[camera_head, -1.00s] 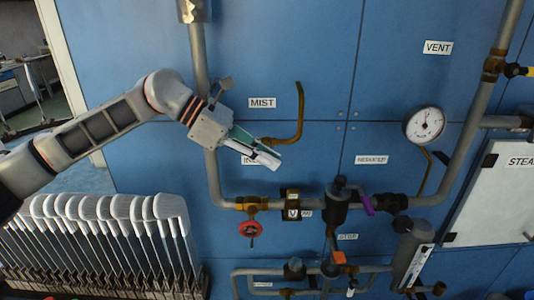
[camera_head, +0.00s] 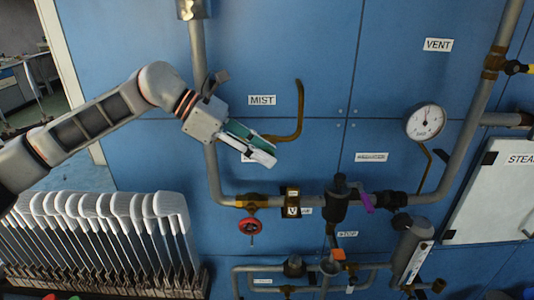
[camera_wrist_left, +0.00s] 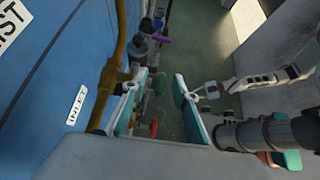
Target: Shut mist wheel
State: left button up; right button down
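A small red handwheel (camera_head: 248,225) hangs below a brass valve (camera_head: 251,201) on the lower grey pipe. The MIST label (camera_head: 262,100) is higher on the blue wall, by a bent brass pipe (camera_head: 299,110). My left gripper (camera_head: 271,152) is in front of the wall, above and slightly right of the wheel, apart from it. In the left wrist view the gripper (camera_wrist_left: 155,85) has its teal-padded fingers apart with nothing held. The red wheel (camera_wrist_left: 153,127) shows beyond, between them.
A rack of white sock forms (camera_head: 100,208) stands at lower left. A dark valve with a purple lever (camera_head: 367,202) and a round gauge (camera_head: 425,122) are to the right. More pipework (camera_head: 262,270) runs below the wheel. Open wall lies left of the vertical pipe.

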pick_arm(q)
jog(key=v, duration=1)
jog(key=shift+a+r, duration=0.15)
jog(key=shift+a, duration=0.2)
